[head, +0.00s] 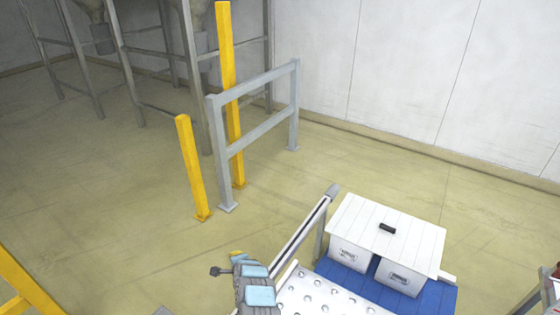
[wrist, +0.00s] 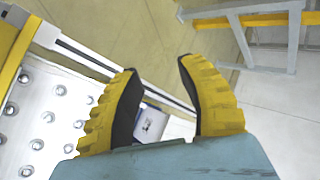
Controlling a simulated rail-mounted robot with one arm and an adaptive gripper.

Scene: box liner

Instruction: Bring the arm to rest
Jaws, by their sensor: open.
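My gripper (wrist: 160,105) shows in the wrist view with two yellow ribbed fingers with dark inner pads. The fingers are wide apart and nothing is held between them. Beyond the gap I see a rail, part of a white ball-studded surface and a small white-and-blue piece. In the head view, part of my arm, grey with light blue covers, shows at the bottom centre, beside the ball-studded table (head: 325,299). The fingertips cannot be made out clearly there.
White boxes under a white lid (head: 375,226) with a small black item (head: 387,228) stand on a blue base (head: 345,279). A grey barrier frame (head: 262,131) and yellow posts (head: 192,168) stand on the floor behind. The floor at left is mostly clear.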

